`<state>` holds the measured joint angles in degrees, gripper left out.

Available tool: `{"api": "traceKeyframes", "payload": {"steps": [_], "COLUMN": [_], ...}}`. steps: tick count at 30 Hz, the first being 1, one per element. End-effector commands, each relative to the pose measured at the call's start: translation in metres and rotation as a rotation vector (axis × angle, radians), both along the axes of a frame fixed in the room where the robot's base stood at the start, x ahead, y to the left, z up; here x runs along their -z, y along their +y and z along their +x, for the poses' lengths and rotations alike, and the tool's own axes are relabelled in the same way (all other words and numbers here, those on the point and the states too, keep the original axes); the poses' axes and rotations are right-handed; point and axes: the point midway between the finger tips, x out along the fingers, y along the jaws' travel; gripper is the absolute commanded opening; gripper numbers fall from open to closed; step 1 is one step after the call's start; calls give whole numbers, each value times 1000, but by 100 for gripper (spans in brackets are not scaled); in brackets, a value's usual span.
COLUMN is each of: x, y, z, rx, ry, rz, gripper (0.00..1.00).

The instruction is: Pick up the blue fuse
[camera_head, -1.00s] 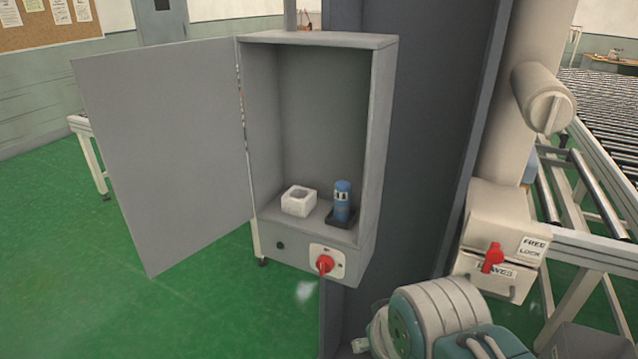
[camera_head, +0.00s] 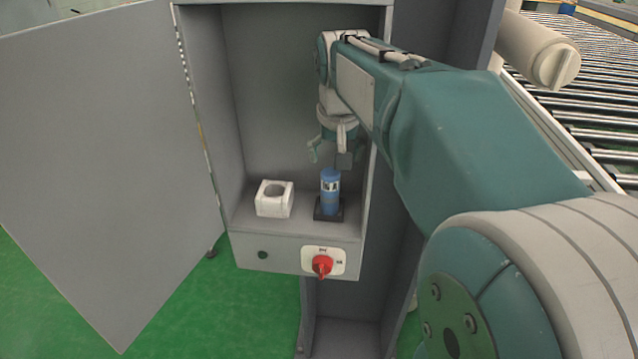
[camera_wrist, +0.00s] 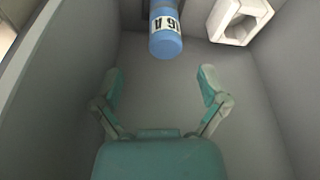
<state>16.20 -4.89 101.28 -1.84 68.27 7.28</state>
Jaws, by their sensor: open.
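The blue fuse (camera_head: 330,190) stands upright in a small black base on the floor of the open grey cabinet, toward its right side. In the wrist view the fuse (camera_wrist: 166,32) shows at the top centre with a white label, beyond the fingertips. My gripper (camera_head: 331,160) hangs pointing down inside the cabinet, just above the fuse. In the wrist view my gripper (camera_wrist: 160,78) has its two fingers spread apart with nothing between them. The fuse and the fingers look apart.
A white square block with a round hole (camera_head: 274,198) sits left of the fuse. A red rotary switch (camera_head: 321,265) is on the cabinet front below. The cabinet door (camera_head: 110,160) is swung open to the left. The cabinet's walls stand close around my gripper.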

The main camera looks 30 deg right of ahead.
Motion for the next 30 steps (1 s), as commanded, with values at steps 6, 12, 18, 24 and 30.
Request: {"api": "traceKeyframes", "payload": {"steps": [6,12,18,24,30], "x": [34,50,81,95,95], "y": [1,-1,-5,-6,-6], "z": [8,12,19,24,24], "rx": [-3,-4,-4,-4,-4], "ry": [4,1,4,0,0], "rz": [-2,-2,0,-2,-2], "gripper": [93,93,93,93,89]}}
